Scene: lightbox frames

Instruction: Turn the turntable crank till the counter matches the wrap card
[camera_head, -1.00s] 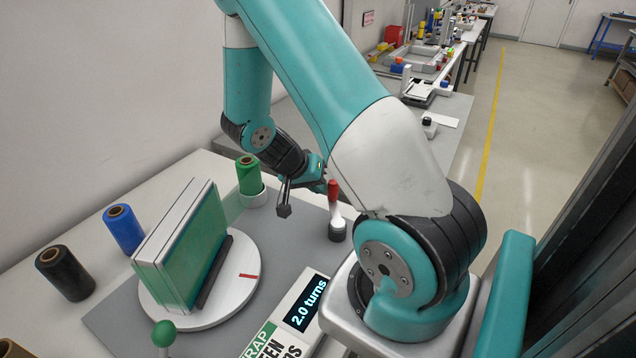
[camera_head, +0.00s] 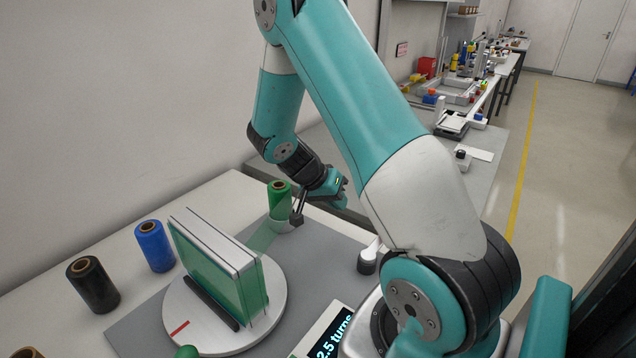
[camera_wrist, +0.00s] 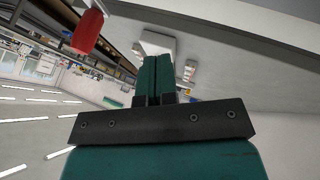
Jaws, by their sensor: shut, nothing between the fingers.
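The turntable (camera_head: 272,322) is a white disc with a red mark at its front left. It bears a flat stack (camera_head: 212,262) standing upright with green film around it, the film running to a green roll (camera_head: 280,196). The counter (camera_head: 335,338), partly cut off, reads 2.5 turns. The wrap card is out of view. The crank's white arm and black base (camera_head: 367,264) stand right of the turntable; its red handle is hidden behind my arm but shows in the wrist view (camera_wrist: 88,32). My gripper (camera_head: 297,220) is shut and empty, apart from the handle, near the green roll.
A blue roll (camera_head: 155,245) and a black roll (camera_head: 92,284) stand left of the turntable. A green knob (camera_head: 187,352) shows at the bottom edge. Another bench (camera_head: 470,160) lies beyond my arm.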

